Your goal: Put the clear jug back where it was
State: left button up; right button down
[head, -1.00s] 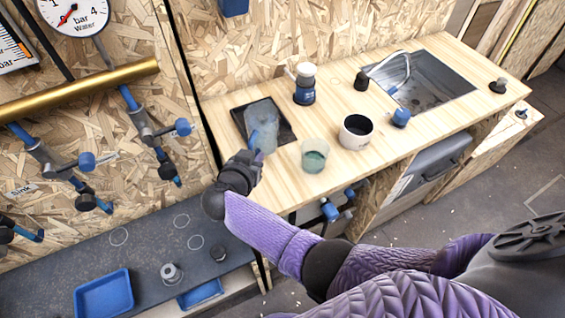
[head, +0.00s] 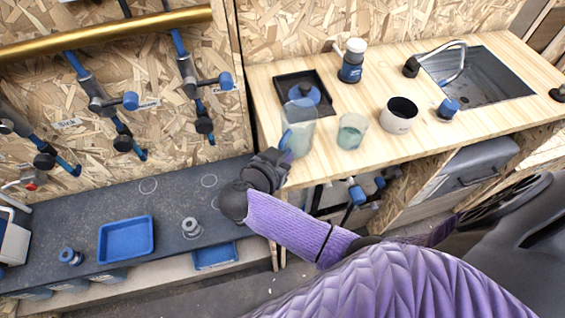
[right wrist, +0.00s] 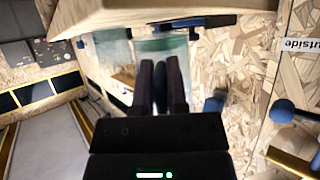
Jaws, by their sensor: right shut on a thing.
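The clear jug (head: 299,132) is a see-through, faintly greenish vessel in the head view. My right gripper (head: 279,160) is shut on its near side and holds it at the left front corner of the wooden counter. The jug looks nearly upright; I cannot tell whether its base touches the wood. In the right wrist view the jug (right wrist: 170,46) shows beyond the two dark fingers (right wrist: 163,75), with something dark blue between them. A black square tray (head: 328,108) lies just behind the jug, with a blue round piece (head: 308,93) on it. My left gripper is out of view.
A smaller clear cup with green liquid (head: 351,134), a white mug (head: 397,116), a blue jar (head: 352,62) and a sink (head: 490,80) are on the counter. The lower dark shelf (head: 180,215) has pale circles, a blue tray (head: 126,240) and a metal weight (head: 191,228).

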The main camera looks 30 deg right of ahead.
jog(key=shift+f, duration=0.9)
jog(key=shift+r, duration=0.15)
jog(key=shift+f, duration=0.2)
jog(key=c, duration=0.7)
grip_release()
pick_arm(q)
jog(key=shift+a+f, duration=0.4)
pick_arm(e)
jog(key=shift+o, duration=0.2)
